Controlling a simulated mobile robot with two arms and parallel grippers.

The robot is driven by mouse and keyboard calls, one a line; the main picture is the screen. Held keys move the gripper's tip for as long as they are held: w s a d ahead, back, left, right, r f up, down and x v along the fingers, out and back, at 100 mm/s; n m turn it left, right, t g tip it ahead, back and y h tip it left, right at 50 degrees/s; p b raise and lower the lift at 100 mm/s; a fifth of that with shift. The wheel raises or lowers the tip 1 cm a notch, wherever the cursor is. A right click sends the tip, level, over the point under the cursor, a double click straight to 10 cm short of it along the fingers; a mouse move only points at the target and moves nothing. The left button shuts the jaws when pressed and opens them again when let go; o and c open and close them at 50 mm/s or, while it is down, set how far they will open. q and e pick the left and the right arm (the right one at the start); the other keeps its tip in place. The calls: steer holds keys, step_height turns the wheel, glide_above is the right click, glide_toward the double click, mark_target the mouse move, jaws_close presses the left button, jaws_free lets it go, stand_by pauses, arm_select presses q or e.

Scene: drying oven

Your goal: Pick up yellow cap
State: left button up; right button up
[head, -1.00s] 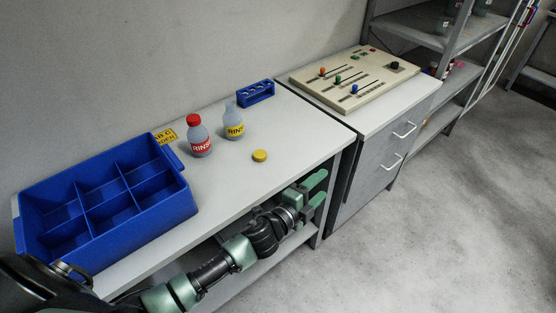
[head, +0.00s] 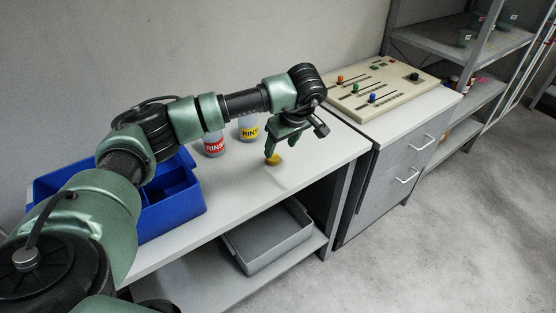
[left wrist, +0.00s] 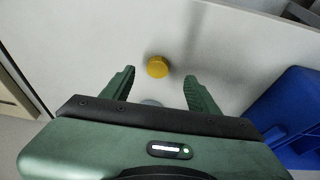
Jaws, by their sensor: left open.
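The yellow cap (head: 273,159) lies on the white bench top, in front of the bottle with the yellow label. My left gripper (head: 272,146) is just above the cap, pointing down, open and empty. In the left wrist view the cap (left wrist: 157,67) shows between the tips of the two spread green fingers (left wrist: 159,77); I see no clear contact. My right gripper is not in view.
Behind my arm stand the red-labelled bottle (head: 214,146) and the yellow-labelled bottle (head: 248,128), their tops hidden. A blue divided crate (head: 170,216) is at left, partly covered by my arm. A control panel (head: 385,90) stands at right. A grey tray (head: 268,240) sits below.

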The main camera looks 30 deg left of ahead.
mark_target(274, 157)
arm_select(q)
steer(key=shift+a, duration=0.45)
steer(key=x, duration=0.2)
steer(key=p+x, duration=0.1)
steer(key=x, duration=0.2)
steer(key=p+x, duration=0.1)
steer(key=x, duration=0.1)
steer(key=shift+w+a+f, duration=0.1)
steer(key=shift+w, duration=0.25)
jaws_close()
